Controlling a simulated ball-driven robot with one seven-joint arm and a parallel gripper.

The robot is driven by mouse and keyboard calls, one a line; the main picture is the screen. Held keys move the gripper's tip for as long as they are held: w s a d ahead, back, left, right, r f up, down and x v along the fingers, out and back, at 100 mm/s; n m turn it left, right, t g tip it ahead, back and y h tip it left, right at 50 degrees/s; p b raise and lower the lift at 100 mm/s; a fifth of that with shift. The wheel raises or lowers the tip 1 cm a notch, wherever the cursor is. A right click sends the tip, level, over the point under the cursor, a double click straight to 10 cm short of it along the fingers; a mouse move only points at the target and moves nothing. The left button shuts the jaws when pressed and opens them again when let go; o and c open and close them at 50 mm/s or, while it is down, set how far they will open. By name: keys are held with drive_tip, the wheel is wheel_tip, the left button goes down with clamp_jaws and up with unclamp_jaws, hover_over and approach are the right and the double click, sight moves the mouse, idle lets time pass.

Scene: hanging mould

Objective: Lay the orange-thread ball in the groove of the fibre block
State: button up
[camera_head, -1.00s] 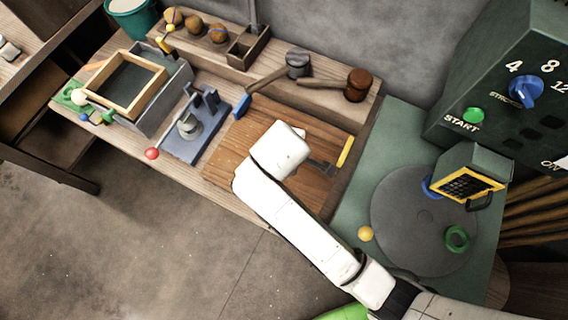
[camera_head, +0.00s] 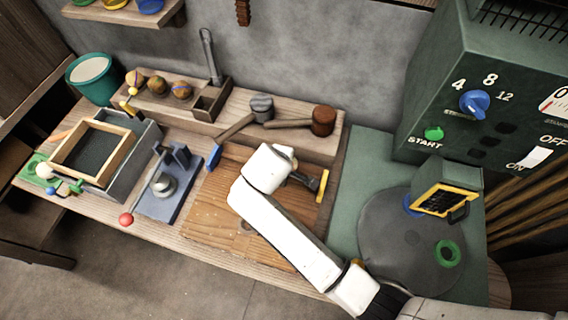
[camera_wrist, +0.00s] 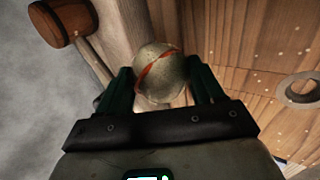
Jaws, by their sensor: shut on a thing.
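The orange-thread ball (camera_wrist: 158,68), pale tan with an orange band, sits between the dark green fingers of my gripper (camera_wrist: 162,84) in the wrist view. The gripper is shut on it. In the head view my gripper (camera_head: 304,180) is over the right part of the brown wooden board (camera_head: 215,212), near a yellow strip (camera_head: 322,186); the ball is hidden there. I cannot tell for sure which thing is the fibre block, and no groove shows clearly.
Several balls (camera_head: 158,85) stand in a row at the back left beside an open wooden box (camera_head: 211,102). Mallets (camera_head: 322,121) lie behind the board. A blue-grey press (camera_head: 166,185) stands left of it. A green machine (camera_head: 440,90) and grey disc (camera_head: 400,235) are at right.

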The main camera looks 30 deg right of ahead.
wheel_tip(320, 180, down, 3)
drive_tip(key=b, duration=0.2)
drive_tip(key=shift+f+b, duration=0.2)
drive_tip(key=shift+b, duration=0.15)
drive_tip(key=shift+f+b, duration=0.65)
drive_tip(key=shift+f, duration=0.85)
drive_tip(key=shift+s+f, duration=0.1)
drive_tip(key=shift+f, duration=0.25)
drive_tip(key=o, duration=1.1)
drive_tip(key=shift+f, duration=0.1)
drive_tip(key=shift+o, duration=0.5)
drive_tip(key=shift+s, duration=0.1)
drive_tip(key=shift+f, duration=0.1)
drive_tip(key=w+v, duration=0.1)
drive_tip(key=v, duration=1)
drive_tip(key=shift+s+r, duration=0.2)
drive_tip(key=shift+r, duration=0.4)
